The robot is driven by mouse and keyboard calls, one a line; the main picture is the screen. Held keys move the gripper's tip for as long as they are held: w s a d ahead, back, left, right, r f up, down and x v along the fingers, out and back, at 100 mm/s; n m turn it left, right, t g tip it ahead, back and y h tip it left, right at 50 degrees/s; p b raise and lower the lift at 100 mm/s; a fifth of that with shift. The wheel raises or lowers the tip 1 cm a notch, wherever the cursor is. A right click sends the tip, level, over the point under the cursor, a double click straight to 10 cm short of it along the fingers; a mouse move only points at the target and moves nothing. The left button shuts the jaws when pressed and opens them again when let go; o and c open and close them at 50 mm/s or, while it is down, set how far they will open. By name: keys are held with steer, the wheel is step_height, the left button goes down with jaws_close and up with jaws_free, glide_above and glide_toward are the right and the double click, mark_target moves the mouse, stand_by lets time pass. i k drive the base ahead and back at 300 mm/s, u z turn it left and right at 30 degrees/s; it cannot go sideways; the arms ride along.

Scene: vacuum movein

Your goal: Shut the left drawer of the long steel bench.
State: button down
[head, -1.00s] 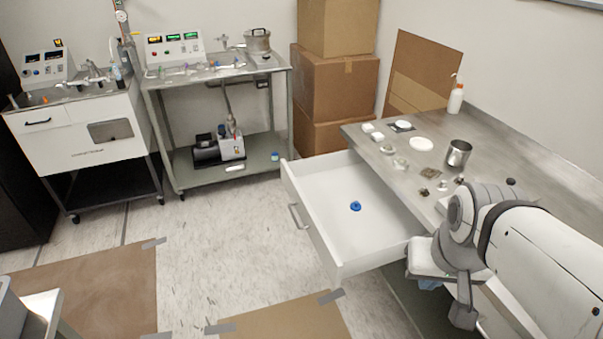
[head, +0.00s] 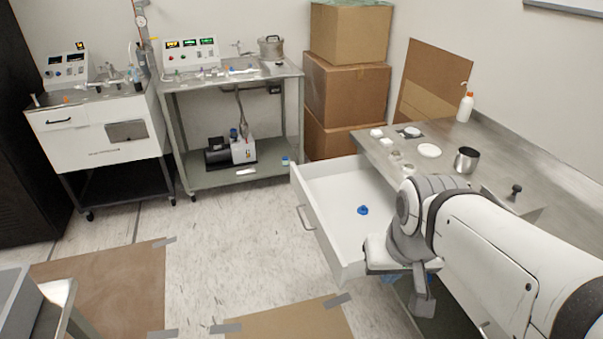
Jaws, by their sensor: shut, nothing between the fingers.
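The left drawer (head: 335,200) of the long steel bench (head: 470,145) is pulled well out. It is white inside, with a bar handle (head: 305,219) on its front, and a small blue object (head: 363,210) lies on its floor. My white and grey arm reaches in from the right and covers the drawer's near right part and part of the bench. My gripper (head: 424,303) is at the arm's low grey end, outside the near side of the drawer, and looks shut and empty. I cannot tell whether the arm touches the drawer.
The bench top holds a steel cup (head: 466,160), a white bottle (head: 466,107) and small dishes. Cardboard boxes (head: 347,85) stand behind the drawer. A steel cart (head: 235,175) and white cabinet (head: 100,130) stand at the back left. The floor (head: 230,245) before the drawer is clear.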

mark_target(329, 193)
steer(key=z, duration=0.05)
steer(key=i, duration=0.95)
steer(key=u, duration=0.05)
